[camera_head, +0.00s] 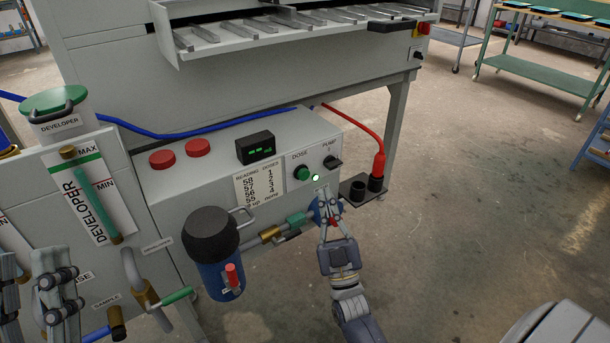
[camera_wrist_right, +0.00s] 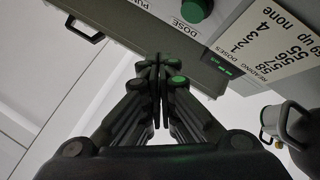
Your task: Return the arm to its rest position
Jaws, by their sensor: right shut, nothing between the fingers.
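My right gripper (camera_head: 325,190) is in front of the dosing panel (camera_head: 225,165), below the green dose button (camera_head: 302,173) and the pump switch (camera_head: 332,162). Its fingers are shut with nothing between them. In the right wrist view the closed fingertips (camera_wrist_right: 160,64) are together and empty, with the panel and the dose button (camera_wrist_right: 195,10) beyond. A blue part on the pipe is partly hidden behind the fingers. My left gripper (camera_head: 32,270) is at the lower left edge, its two fingers apart and partly cut off by the frame.
A dark blue filter housing (camera_head: 212,240) and a brass-and-teal pipe (camera_head: 275,234) are left of my right gripper. A small black bracket with cups (camera_head: 362,190) and a red hose (camera_head: 379,160) are on its right. Open floor (camera_head: 470,220) extends to the right.

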